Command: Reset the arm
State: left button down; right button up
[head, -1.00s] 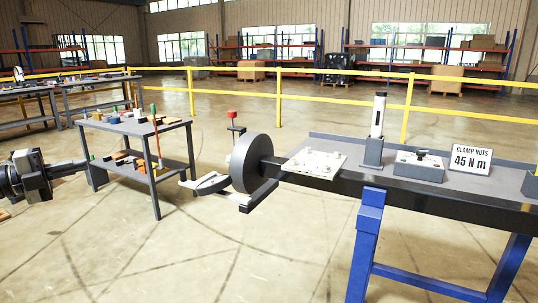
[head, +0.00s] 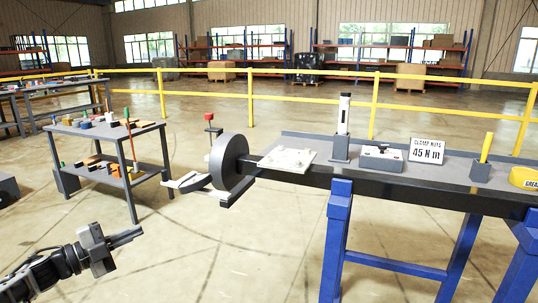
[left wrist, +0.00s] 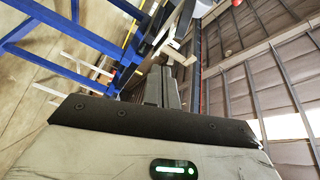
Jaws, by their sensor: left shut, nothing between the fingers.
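My left gripper (head: 127,237) is at the lower left of the head view, shut and empty, pointing right. It is in open air over the floor, in front of the tool cart and apart from the workbench. In the left wrist view its closed fingers (left wrist: 164,88) show at the middle, with nothing between them. My right gripper is not in view.
The blue-legged workbench (head: 380,182) stands at the right, with a dark disc (head: 229,163) at its left end and a "45 N m" sign (head: 426,151). A tool cart (head: 95,132) stands at the left. Yellow railings (head: 250,97) run behind. The floor (head: 215,255) between is clear.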

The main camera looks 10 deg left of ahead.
pick_arm(q)
jog(key=s+d+f+n+y+p, duration=0.1)
jog(key=s+d+f+n, duration=0.25)
jog(key=d, duration=0.35)
jog(key=s+d+f+n+y+p, duration=0.1)
jog(key=s+d+f+n+y, duration=0.15)
jog(key=d+f, duration=0.35)
jog(key=s+d+f+n+p, duration=0.1)
jog(key=s+d+f+n, duration=0.25)
jog(key=d, duration=0.45)
jog(key=s+d+n+g+y+p, duration=0.1)
jog(key=s+d+n+g, duration=0.1)
jog(key=s+d+n, duration=0.2)
jog(key=s+d+n+g+y, duration=0.2)
jog(key=s+d+n, duration=0.3)
jog(key=s, duration=0.6)
jog(key=shift+s+d+r+g+p, duration=0.15)
jog(key=shift+d+r+g+p, duration=0.05)
jog(key=shift+r+g+p, duration=0.2)
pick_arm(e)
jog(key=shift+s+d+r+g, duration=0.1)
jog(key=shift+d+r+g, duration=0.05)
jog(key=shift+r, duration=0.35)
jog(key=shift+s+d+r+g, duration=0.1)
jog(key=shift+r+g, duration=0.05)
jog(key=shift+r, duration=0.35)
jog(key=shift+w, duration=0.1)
